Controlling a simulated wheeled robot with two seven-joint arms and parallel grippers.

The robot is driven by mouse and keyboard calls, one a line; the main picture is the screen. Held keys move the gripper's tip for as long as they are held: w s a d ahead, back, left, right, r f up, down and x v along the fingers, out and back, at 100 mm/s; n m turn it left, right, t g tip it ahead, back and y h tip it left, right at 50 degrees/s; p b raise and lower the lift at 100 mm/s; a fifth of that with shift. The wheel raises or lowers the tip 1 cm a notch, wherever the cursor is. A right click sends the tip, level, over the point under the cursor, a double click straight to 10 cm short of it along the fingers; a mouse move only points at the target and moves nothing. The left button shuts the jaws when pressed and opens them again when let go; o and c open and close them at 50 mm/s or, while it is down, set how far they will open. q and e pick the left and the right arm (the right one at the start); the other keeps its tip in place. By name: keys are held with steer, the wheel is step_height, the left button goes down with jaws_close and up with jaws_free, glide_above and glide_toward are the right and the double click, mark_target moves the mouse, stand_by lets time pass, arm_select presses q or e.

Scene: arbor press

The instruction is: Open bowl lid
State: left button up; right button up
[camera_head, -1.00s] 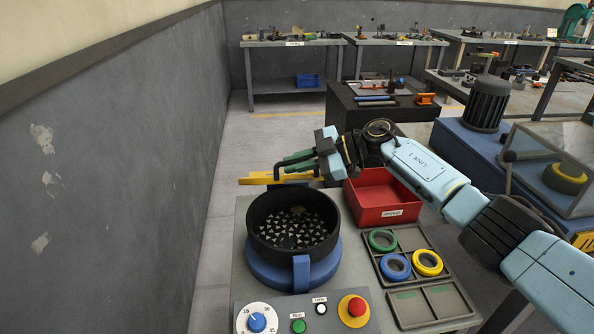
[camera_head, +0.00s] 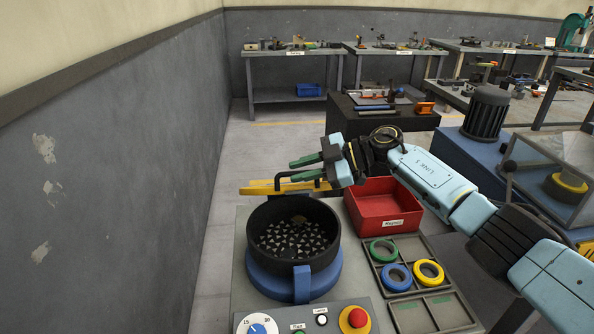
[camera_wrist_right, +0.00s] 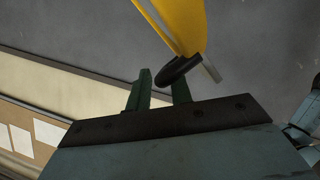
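The bowl (camera_head: 293,240) is black-walled and sits on a blue round base, with many small metal parts inside. Its mouth is uncovered. The yellow lid (camera_head: 262,188) stands raised behind the bowl's far rim, seen nearly edge-on. A black handle (camera_head: 300,176) sticks out from the lid's far side. My right gripper (camera_head: 297,173) is by the handle, behind the bowl, with its green fingers spread. My left gripper is not in view.
A red bin (camera_head: 383,208) stands right of the bowl, beneath my right forearm. A tray (camera_head: 408,262) with green, blue and yellow rings is at the right. A control panel with a dial (camera_head: 257,328) and red button (camera_head: 357,317) is in front. A grey wall rises at left.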

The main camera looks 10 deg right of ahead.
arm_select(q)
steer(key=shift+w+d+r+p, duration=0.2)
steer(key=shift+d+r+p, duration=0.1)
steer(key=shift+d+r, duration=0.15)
arm_select(e)
steer(key=v, duration=1.2)
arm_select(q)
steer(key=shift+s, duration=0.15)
